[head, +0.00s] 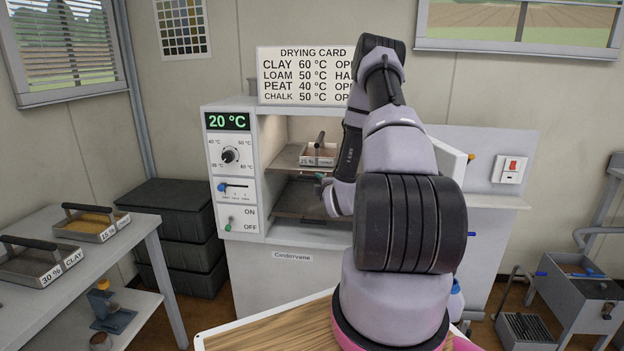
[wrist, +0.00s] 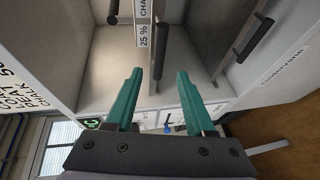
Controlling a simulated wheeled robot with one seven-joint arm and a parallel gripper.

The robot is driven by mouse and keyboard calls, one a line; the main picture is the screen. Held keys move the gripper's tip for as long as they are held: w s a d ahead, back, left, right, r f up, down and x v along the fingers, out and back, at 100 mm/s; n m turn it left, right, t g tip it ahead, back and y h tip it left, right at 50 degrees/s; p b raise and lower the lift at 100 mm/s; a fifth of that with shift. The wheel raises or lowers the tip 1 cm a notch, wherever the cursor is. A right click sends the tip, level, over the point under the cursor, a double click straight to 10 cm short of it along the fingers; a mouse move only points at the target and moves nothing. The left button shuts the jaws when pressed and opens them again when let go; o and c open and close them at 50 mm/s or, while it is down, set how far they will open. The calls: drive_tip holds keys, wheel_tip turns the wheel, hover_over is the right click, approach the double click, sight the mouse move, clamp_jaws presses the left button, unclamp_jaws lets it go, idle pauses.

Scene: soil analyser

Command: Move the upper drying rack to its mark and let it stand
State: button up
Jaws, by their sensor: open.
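The upper drying rack (head: 287,158) is a grey shelf in the open chamber of the oven. It carries a small tray (head: 318,160) with a dark handle. In the wrist view the upper rack (wrist: 154,88) is nearly edge-on, with a dark front bar, and the tray label (wrist: 144,38) reads 25 % CHA. My gripper (wrist: 160,75) is open, with one teal finger on each side of the rack's edge; contact cannot be told. I cannot make out the mark.
The lower rack (head: 298,203) sits below, and its dark front bar (wrist: 258,39) shows in the wrist view. The oven's control panel (head: 232,175) is left of the opening, with the display at 20 °C. The drying card (head: 305,75) stands on top. My arm hides the chamber's right side.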

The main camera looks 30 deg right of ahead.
sight(313, 178)
drive_tip(key=x, duration=1)
clamp_jaws()
idle(1.2)
